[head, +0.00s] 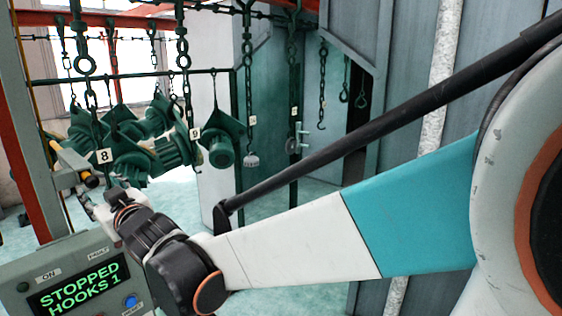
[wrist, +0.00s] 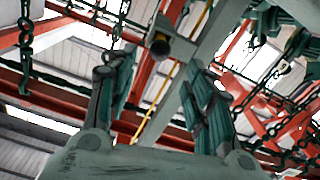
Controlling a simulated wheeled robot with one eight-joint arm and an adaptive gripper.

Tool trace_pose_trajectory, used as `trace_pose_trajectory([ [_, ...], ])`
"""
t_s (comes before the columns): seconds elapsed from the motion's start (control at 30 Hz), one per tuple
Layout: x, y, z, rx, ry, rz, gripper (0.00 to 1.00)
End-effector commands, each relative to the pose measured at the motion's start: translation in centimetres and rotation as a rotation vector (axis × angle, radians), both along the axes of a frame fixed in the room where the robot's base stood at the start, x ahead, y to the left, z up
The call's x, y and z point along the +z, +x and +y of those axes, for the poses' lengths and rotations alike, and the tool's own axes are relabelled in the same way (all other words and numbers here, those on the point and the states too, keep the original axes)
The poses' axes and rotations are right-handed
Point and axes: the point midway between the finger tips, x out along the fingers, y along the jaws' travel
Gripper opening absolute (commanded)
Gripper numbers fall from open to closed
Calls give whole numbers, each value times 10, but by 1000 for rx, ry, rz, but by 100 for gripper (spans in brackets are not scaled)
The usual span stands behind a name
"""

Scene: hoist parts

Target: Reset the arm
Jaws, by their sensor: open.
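My arm reaches from the right across the head view to the lower left. My gripper (head: 88,203) is at its far end, small and partly hidden behind my wrist. It is beside the grey post and above the control box (head: 70,262). In the wrist view my gripper (wrist: 160,88) has its two fingers spread wide, with nothing between them. The box's screen (head: 80,286) reads "STOPPED HOOKS 1". A lit blue button (head: 130,301) is at its lower right.
A black cylindrical fitting (head: 90,180) on the grey post (head: 38,150) is close to my gripper; a dark cylinder (wrist: 160,45) shows beyond the fingers. Green parts (head: 220,147) hang on chains, tagged 8 and 9. Grey cabinets (head: 400,110) stand behind my arm.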

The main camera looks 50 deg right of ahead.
Motion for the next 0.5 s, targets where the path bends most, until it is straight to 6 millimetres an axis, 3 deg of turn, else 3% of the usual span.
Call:
trace_pose_trajectory([
  [0.5,-3,-10,0,-1,0,4,47],
])
